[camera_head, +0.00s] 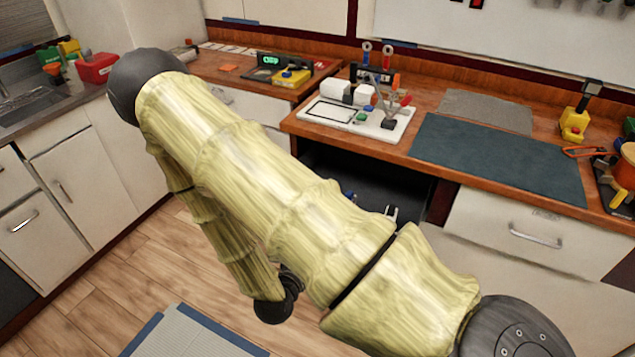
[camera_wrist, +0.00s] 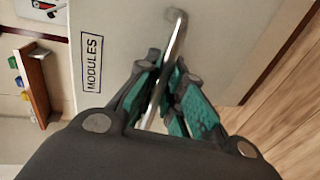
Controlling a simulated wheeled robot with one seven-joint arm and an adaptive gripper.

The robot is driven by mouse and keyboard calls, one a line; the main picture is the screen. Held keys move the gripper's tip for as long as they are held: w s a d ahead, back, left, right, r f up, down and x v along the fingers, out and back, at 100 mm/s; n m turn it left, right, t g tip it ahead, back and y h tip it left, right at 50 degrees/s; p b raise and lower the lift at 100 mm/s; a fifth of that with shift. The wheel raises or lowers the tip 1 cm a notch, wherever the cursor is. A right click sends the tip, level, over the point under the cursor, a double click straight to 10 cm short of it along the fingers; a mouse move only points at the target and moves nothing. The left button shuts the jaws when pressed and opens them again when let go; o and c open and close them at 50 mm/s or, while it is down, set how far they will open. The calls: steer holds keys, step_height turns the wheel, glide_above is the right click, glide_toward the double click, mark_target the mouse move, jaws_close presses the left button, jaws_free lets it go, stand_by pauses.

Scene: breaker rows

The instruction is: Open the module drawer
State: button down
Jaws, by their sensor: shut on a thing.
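The module drawer (camera_wrist: 115,30) has a pale front with a "MODULES" label in the wrist view. Its metal bar handle (camera_wrist: 176,38) runs between the fingers of my gripper (camera_wrist: 160,92). The gripper is shut on this handle. In the head view a dark space (camera_head: 372,180) shows below the counter, with small blue and pale items at its lower edge. My arm hides the drawer front, the handle and my gripper there, so how far the drawer stands out is hard to tell.
The wooden counter (camera_head: 425,97) above holds a white board (camera_head: 375,125) with parts and a dark mat (camera_head: 500,155). Another drawer (camera_head: 530,232) to the right is closed. Wooden floor (camera_head: 130,260) is clear at left, beside a grey mat (camera_head: 190,335).

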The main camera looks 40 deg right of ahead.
steer(key=c, duration=1.5)
jaws_free()
steer(key=shift+c, duration=0.2)
steer(key=shift+a, duration=0.1)
steer(key=v, duration=1.1)
steer(key=shift+s+a, duration=0.15)
steer(key=shift+a, duration=0.15)
